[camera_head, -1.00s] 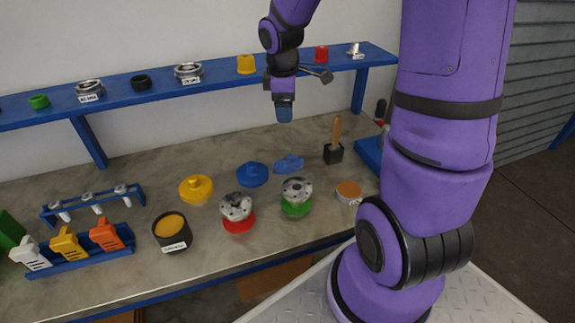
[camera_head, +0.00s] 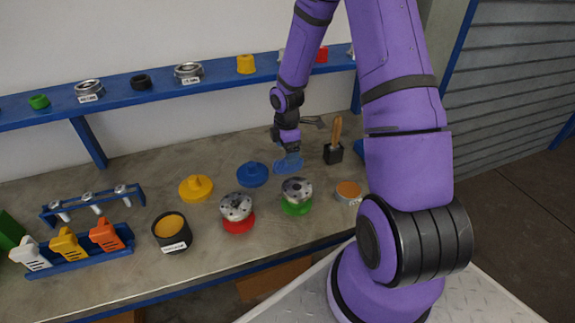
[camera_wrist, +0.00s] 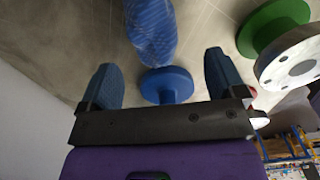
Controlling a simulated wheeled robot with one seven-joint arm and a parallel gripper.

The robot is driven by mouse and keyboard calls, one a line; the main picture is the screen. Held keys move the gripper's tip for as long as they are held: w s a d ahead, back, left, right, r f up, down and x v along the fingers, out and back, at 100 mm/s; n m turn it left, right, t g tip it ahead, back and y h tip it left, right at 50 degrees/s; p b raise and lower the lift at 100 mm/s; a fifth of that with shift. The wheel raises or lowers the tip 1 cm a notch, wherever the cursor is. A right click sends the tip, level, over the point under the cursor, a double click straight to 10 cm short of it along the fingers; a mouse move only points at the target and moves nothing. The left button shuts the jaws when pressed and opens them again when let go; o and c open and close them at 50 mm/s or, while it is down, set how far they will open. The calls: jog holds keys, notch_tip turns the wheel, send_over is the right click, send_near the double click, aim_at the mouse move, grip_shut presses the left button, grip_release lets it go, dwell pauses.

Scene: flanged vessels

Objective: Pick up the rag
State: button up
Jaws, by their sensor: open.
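The rag (camera_head: 287,164) is a small crumpled blue cloth on the bench, right of the blue flanged cap. In the wrist view the rag (camera_wrist: 151,32) is a textured blue shape at the top centre, ahead of the fingertips and between their lines. My gripper (camera_head: 291,152) is low over the rag in the head view and partly covers it. I cannot tell whether a finger touches the cloth.
A blue flanged cap (camera_head: 252,174) stands left of the rag. A metal flange on a green base (camera_head: 296,196) stands in front of it. A brush in a black holder (camera_head: 334,148) is close on the right. The blue shelf (camera_head: 215,80) runs behind.

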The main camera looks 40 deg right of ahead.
jog(key=shift+w+d+f, duration=0.1)
jog(key=shift+f, duration=0.9)
jog(key=shift+w+d+f, duration=0.1)
jog(key=shift+d+f, duration=0.05)
jog(key=shift+f, duration=0.8)
jog(key=shift+w+d+f, duration=0.1)
jog(key=shift+f, duration=0.9)
jog(key=c, duration=1.1)
notch_tip(320, 180, up, 10)
jog(key=shift+r, duration=0.1)
jog(key=shift+o, duration=0.9)
